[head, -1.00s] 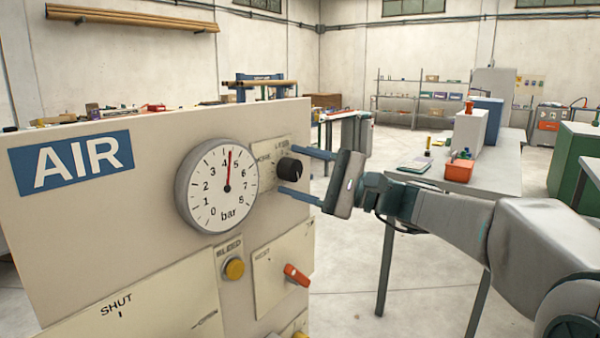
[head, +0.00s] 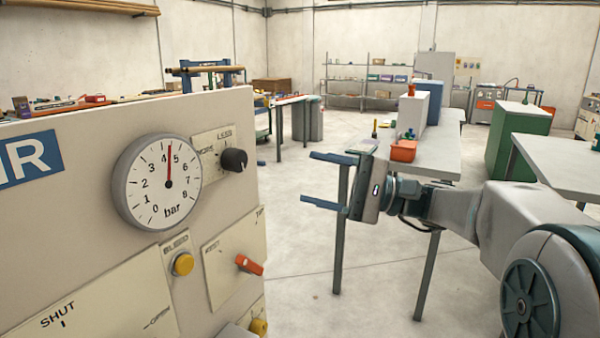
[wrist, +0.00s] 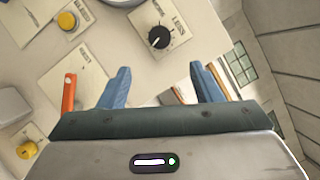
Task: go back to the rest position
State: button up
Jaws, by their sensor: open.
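My gripper (head: 322,180) is open and empty in the head view, to the right of the beige air panel (head: 90,235) and clear of it. Its two blue fingers also show spread apart in the wrist view (wrist: 160,88). The black regulator knob (head: 234,160) on the panel is left of the fingers, with a gap between; in the wrist view the knob (wrist: 158,37) lies beyond the fingertips. The round pressure gauge (head: 157,182) has its needle between 4 and 5 bar.
The panel also carries a yellow bleed button (head: 183,264) and an orange lever (head: 249,265). A grey table (head: 440,155) with an orange bin (head: 403,150) stands behind my arm. A green cabinet (head: 515,140) is at the right. Open floor lies between panel and table.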

jog(key=shift+d, duration=0.1)
jog(key=s+d+f+n+h+p, duration=0.15)
jog(key=s+f+h+p, duration=0.35)
jog(key=s+h+p, duration=0.6)
jog(key=s+d+n+t+h+p, duration=0.1)
jog(key=s+d+n+h+p, duration=0.1)
jog(key=s+d+h+p, duration=0.2)
jog(key=s+d+n+h+p, duration=0.2)
jog(key=s+d+h+p, duration=0.2)
jog(key=d, duration=0.6)
jog(key=h+p, duration=0.1)
jog(key=p, duration=0.1)
jog(key=shift+d+f+t+p, duration=0.15)
jog(key=shift+d+t+p, duration=0.1)
jog(key=shift+t+p, duration=0.15)
jog(key=shift+a, duration=0.1)
